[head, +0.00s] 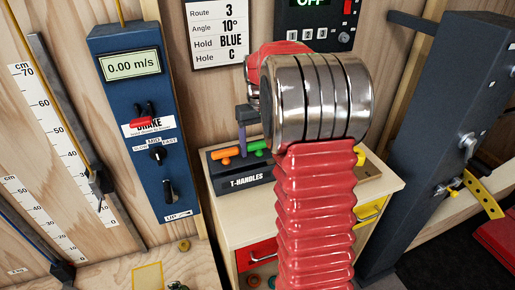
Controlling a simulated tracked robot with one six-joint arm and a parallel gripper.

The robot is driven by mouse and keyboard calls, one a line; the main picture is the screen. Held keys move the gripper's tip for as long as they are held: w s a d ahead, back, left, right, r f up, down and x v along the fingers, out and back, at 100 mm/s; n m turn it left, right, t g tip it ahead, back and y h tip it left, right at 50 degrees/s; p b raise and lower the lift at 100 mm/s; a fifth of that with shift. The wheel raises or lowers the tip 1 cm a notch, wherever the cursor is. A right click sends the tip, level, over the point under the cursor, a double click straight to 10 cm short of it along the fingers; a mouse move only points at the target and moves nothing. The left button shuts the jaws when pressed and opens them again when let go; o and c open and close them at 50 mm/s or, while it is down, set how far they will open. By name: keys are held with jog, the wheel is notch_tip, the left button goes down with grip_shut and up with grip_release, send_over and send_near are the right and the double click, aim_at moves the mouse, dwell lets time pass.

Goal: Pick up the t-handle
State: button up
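A black rack labelled T-HANDLES (246,181) stands on the wooden cabinet left of my arm in the head view. An orange t-handle (226,156) and a green t-handle (257,147) sit in it with their grips lying across. Between them a purple upright piece (241,140) rises to a dark grey block (247,115). I cannot tell whether this block is part of my gripper or of the rack's contents. My chrome wrist and red sleeve hide the rack's right end. My gripper's fingers are not clearly seen, and whether they are open is hidden.
A blue brake panel (135,125) with a display hangs left of the rack, and a sign (222,32) hangs above. A dark grey post (432,130) with a yellow bracket stands at right. The cabinet (232,233) has a red and a yellow drawer.

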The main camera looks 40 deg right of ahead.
jog(key=c, duration=0.5)
jog(key=shift+r, duration=0.1)
notch_tip(320, 180, up, 18)
dwell(0.5)
dwell(0.4)
jog(key=o, duration=0.6)
jog(key=c, duration=0.5)
jog(key=shift+c, duration=0.2)
jog(key=shift+s, duration=0.1)
